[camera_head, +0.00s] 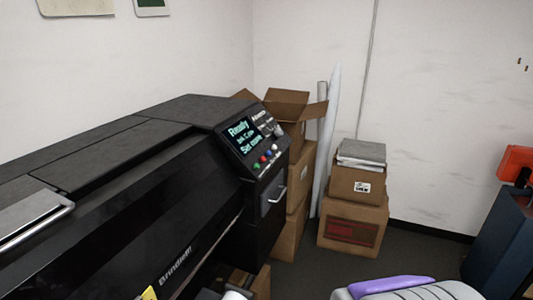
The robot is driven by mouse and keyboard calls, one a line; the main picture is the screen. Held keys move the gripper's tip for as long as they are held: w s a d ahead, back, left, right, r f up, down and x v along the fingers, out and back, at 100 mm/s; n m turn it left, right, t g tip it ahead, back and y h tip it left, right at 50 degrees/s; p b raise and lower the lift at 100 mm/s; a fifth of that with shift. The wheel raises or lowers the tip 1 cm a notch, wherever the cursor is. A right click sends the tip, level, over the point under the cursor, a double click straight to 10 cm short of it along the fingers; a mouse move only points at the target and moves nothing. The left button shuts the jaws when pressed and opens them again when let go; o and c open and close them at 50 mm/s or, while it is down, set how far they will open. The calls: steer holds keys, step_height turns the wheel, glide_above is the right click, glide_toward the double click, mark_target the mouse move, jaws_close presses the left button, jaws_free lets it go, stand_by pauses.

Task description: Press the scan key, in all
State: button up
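The panel's screen (242,131) shows light blue text, with "Ready" on the top line. Below the screen is a row of small coloured buttons, including a blue one (263,158), a red one (269,153) and a green one (256,166). More small keys and a knob (278,130) sit to the right of the screen. Key labels are too small to read, so I cannot tell which is the scan key.
Cardboard boxes (352,222) and upright rolls (327,130) stand behind and right of the printer. A dark blue cabinet (500,245) with an orange item on top (516,160) is at the right edge. Grey floor (410,250) lies open between.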

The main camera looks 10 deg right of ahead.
steer(key=shift+s+a, duration=0.1)
steer(key=shift+a, duration=0.4)
steer(key=c, duration=0.3)
steer(key=shift+d, duration=0.6)
steer(key=c, duration=0.8)
steer(key=shift+a, duration=0.4)
steer(key=c, duration=0.6)
jaws_close()
steer(key=shift+d, duration=0.1)
steer(key=shift+d, duration=0.15)
